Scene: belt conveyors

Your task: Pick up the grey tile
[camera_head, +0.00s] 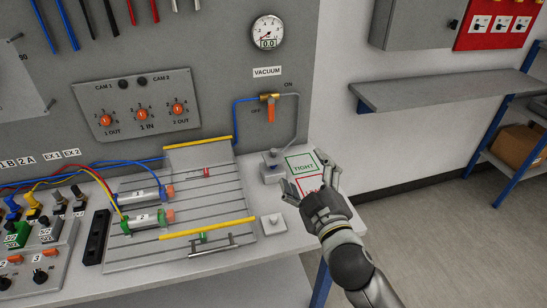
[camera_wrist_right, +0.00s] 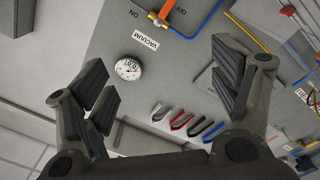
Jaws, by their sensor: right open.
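A small light grey square tile (camera_head: 274,224) with a small knob-like spot in its middle lies flat on the bench top, just right of the slotted plate (camera_head: 190,185). My right gripper (camera_head: 312,180) is open and empty in the head view, above the bench, to the right of the tile and farther back. It covers part of the cards behind it. The wrist view shows its two spread fingers (camera_wrist_right: 163,88) with nothing held between them, facing the panel wall; the tile is not seen there. My left gripper is not in view.
Cards marked TIGHT (camera_head: 303,165) and a red-framed one lie by the gripper. A grey block with a small lever (camera_head: 272,166) stands near them. Yellow bars (camera_head: 208,228) and a metal handle (camera_head: 212,248) sit left of the tile. The vacuum gauge (camera_head: 268,32) hangs behind.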

